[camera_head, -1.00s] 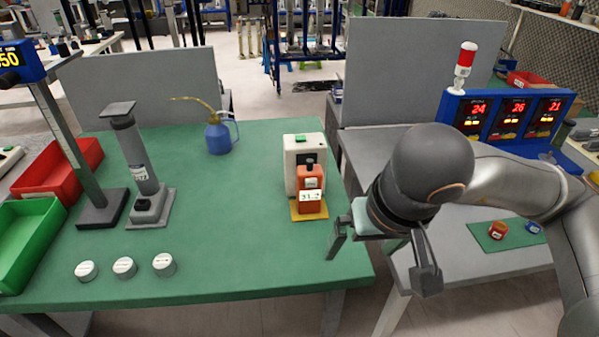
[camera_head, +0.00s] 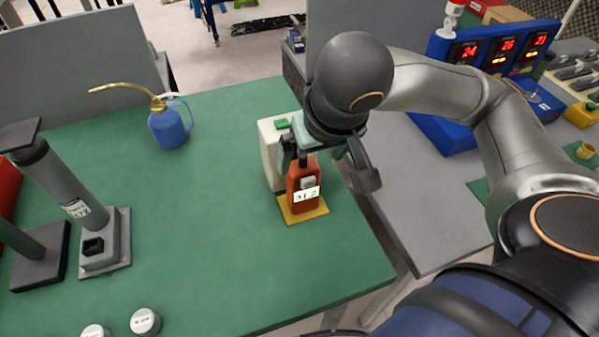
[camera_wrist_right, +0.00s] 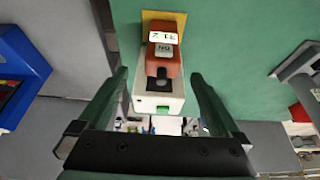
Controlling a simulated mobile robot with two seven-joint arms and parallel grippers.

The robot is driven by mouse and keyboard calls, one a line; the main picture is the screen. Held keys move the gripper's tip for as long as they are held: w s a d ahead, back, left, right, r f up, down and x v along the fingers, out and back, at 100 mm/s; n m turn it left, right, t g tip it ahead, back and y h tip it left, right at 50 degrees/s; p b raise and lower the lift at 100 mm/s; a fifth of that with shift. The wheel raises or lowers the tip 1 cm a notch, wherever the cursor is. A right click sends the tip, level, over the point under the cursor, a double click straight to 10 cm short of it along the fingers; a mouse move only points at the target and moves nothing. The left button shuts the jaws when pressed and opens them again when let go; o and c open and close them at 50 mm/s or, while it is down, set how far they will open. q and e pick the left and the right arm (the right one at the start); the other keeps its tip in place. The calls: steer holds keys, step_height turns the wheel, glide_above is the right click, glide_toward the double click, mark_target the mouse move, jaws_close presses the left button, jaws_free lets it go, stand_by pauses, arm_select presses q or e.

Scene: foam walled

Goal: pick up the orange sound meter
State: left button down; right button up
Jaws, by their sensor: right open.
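The orange sound meter (camera_head: 303,187) stands upright on a yellow pad (camera_head: 304,213) near the right part of the green table, with a white label on its front. It also shows in the right wrist view (camera_wrist_right: 163,62), between and beyond the fingers. A white box (camera_head: 270,155) with a green top button stands right behind it. My right gripper (camera_head: 325,165) is open and empty at the meter's upper part, partly covering it in the head view. Whether a finger touches the meter cannot be told. My left gripper is not in view.
A blue oil can (camera_head: 169,126) stands at the back of the green table (camera_head: 215,220). A grey device with a cylinder (camera_head: 70,195) is at left, white round pieces (camera_head: 145,321) at the front. The table's middle is clear. A grey table (camera_head: 440,220) lies to the right.

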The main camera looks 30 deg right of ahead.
mark_target(308, 169)
steer(key=b+x, duration=0.1)
steer(key=x, duration=0.4)
steer(key=shift+f, duration=0.2)
steer(key=shift+w+x, duration=0.15)
steer(key=shift+x, duration=1.25)
steer(key=shift+w+x, duration=0.15)
steer(key=shift+x, duration=1.2)
steer(key=shift+a+r, duration=0.1)
steer(key=shift+a, duration=0.1)
steer(key=c, duration=1.5)
steer(key=shift+c, duration=0.4)
steer(key=shift+r, duration=0.15)
